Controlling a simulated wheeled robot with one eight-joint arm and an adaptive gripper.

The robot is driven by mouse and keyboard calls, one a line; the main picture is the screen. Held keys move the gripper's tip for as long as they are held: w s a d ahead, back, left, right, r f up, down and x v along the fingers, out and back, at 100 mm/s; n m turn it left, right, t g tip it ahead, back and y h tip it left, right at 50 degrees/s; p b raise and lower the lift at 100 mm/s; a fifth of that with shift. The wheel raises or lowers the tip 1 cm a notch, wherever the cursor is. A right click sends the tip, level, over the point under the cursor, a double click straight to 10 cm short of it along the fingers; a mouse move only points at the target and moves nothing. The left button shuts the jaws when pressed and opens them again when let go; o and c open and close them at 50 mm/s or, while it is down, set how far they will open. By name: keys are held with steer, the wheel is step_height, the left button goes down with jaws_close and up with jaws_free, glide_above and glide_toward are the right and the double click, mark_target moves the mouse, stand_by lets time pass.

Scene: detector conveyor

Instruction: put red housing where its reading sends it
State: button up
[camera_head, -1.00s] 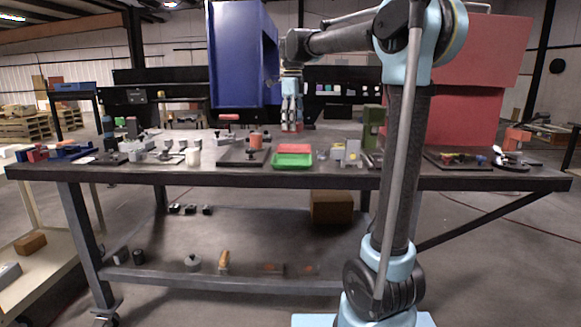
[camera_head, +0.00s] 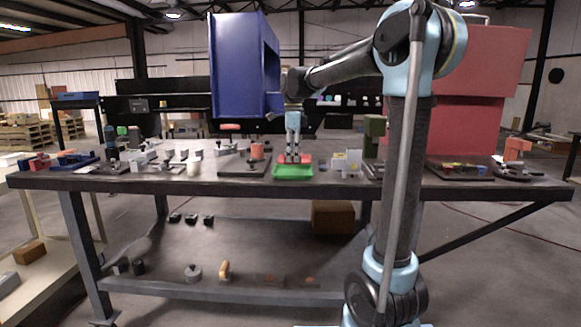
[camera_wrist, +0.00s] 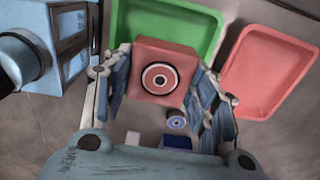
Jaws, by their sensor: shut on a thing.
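The red housing (camera_wrist: 165,70) is a square red block with a dark ringed round face. It sits between both fingers of my gripper (camera_wrist: 163,88), which is shut on it. In the wrist view the housing overlaps the near part of the green tray (camera_wrist: 205,25); its height above the tray is hard to tell. The red tray (camera_wrist: 268,75) lies to the right there, empty.
A blue bin (camera_head: 238,65) stands behind the bench. A grey fixture (camera_head: 347,165) and a green post (camera_head: 374,135) stand right of the trays; an orange cylinder on a plate (camera_head: 257,151) is left.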

mark_target(293, 163)
steer(key=shift+f, duration=2.1)
steer(key=shift+f, duration=0.1)
steer(key=o, duration=1.4)
steer(key=shift+c, duration=0.2)
